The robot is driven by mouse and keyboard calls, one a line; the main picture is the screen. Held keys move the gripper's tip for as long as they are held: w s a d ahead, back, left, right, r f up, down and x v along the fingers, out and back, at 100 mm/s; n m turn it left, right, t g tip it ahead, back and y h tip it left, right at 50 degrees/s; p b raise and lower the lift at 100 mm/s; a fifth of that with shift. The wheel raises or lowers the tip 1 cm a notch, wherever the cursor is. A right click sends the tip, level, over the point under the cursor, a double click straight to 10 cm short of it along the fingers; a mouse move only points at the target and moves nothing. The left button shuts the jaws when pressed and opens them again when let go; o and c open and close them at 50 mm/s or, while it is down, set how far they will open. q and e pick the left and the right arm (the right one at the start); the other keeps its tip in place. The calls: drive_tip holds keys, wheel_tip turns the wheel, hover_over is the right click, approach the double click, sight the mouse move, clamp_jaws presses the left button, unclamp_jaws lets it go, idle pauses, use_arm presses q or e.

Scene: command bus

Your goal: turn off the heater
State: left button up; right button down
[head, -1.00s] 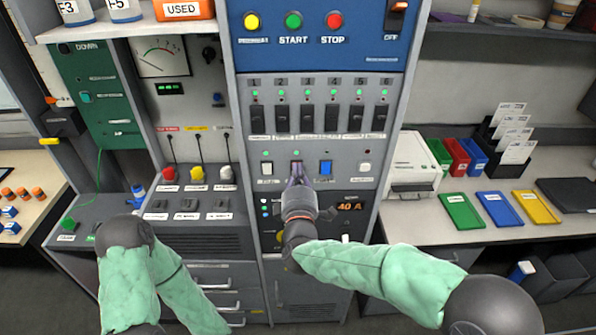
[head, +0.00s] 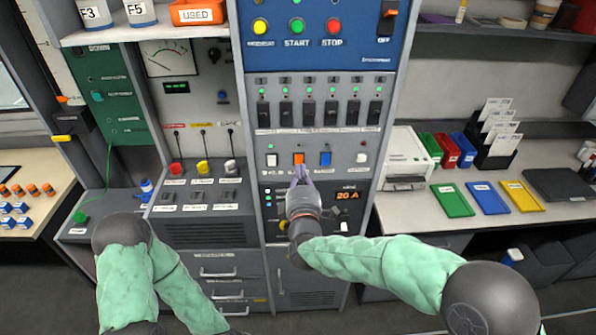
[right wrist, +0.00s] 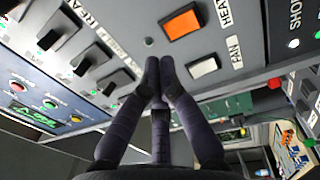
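The heater switch is an orange rocker (head: 299,158) in the row on the grey cabinet panel. In the right wrist view the orange rocker (right wrist: 182,23) stands beside a label starting "HEA", and the small lamp (right wrist: 149,42) near it looks dark. My right gripper (head: 301,172) is just below the switch in the head view, fingers together and empty. In the right wrist view its fingertips (right wrist: 159,64) are shut and apart from the rocker. The left arm shows at lower left, but its gripper is out of view.
A white fan switch (right wrist: 203,67) and a blue switch (head: 325,158) flank the heater switch. Several black breakers (head: 308,113) sit above. A counter with coloured trays (head: 488,197) is at the right.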

use_arm(q)
drive_tip(key=shift+w+d+r+p, duration=0.1)
drive_tip(key=shift+w+r+p, duration=0.05)
drive_tip(key=shift+r+p, duration=0.35)
drive_tip(key=shift+w+r+p, duration=0.15)
drive_tip(key=shift+r+p, duration=0.3)
drive_tip(key=shift+r, duration=0.05)
use_arm(e)
drive_tip(key=s+r, duration=0.1)
drive_tip(key=s, duration=0.7)
drive_tip(key=shift+s+d, duration=0.15)
drive_tip(key=shift+d, duration=0.05)
drive_tip(key=s+d+f+m+g+y, duration=0.15)
drive_tip(key=f+m+g, duration=0.3)
drive_tip(key=f, duration=0.85)
drive_tip(key=s+d+f+m+g, duration=0.1)
drive_tip(key=d+f+m+g, duration=0.3)
drive_tip(key=f, duration=0.9)
drive_tip(key=s+f+m+g+y, duration=0.2)
drive_tip(key=s+f+m+g, duration=0.8)
drive_tip(key=s+f, duration=0.8)
drive_tip(key=shift+s+d+f+m, duration=0.2)
drive_tip(key=shift+s+d+m, duration=0.25)
drive_tip(key=shift+s+m, duration=0.6)
